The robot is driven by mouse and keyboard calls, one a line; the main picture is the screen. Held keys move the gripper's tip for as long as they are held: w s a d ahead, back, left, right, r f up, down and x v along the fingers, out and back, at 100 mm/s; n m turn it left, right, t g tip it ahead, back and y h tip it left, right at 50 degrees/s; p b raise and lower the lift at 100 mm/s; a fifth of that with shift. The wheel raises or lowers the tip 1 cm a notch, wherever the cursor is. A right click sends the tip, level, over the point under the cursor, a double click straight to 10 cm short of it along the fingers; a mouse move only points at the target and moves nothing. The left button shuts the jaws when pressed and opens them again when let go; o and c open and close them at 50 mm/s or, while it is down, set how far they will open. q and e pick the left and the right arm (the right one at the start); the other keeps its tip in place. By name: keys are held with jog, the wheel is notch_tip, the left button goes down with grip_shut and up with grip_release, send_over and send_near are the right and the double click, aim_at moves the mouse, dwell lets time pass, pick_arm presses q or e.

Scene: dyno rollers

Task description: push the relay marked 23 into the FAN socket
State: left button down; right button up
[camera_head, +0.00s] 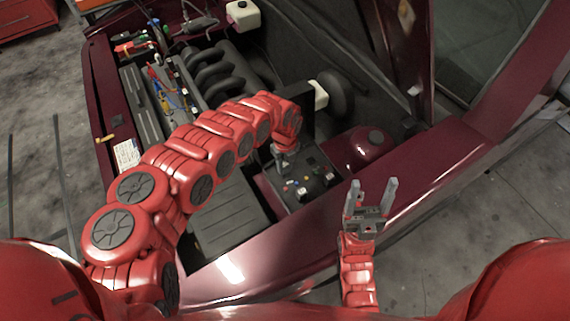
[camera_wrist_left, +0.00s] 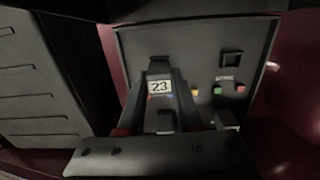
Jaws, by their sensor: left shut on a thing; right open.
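The relay marked 23 (camera_wrist_left: 159,88) is a dark block with a white label in the left wrist view. My left gripper (camera_wrist_left: 160,112) is shut on it, with a finger on each side. In the head view, my left gripper (camera_head: 286,152) reaches down at the back of the fuse box (camera_head: 322,193), and the relay is too small to make out there. The FAN label is not readable in either view, and I cannot tell whether the relay is seated. My right gripper (camera_head: 371,194) is open and empty, fingers up, in front of the car's edge.
The panel (camera_wrist_left: 250,42) holds a dark square opening (camera_wrist_left: 231,60), a label that seems to read SPARE, and small coloured fuses (camera_wrist_left: 217,90). Black relay-like blocks (camera_head: 314,196) stand on the fuse box. A dark red dome (camera_head: 362,147) stands to its right, the ribbed black cover (camera_head: 222,215) to its left.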

pick_arm(q)
jog(key=shift+f+b, duration=0.6)
jog(key=shift+b, duration=0.1)
jog(key=c, duration=0.5)
grip_release()
notch_tip(320, 180, up, 18)
jog(key=p, duration=1.3)
jog(key=shift+f, duration=0.25)
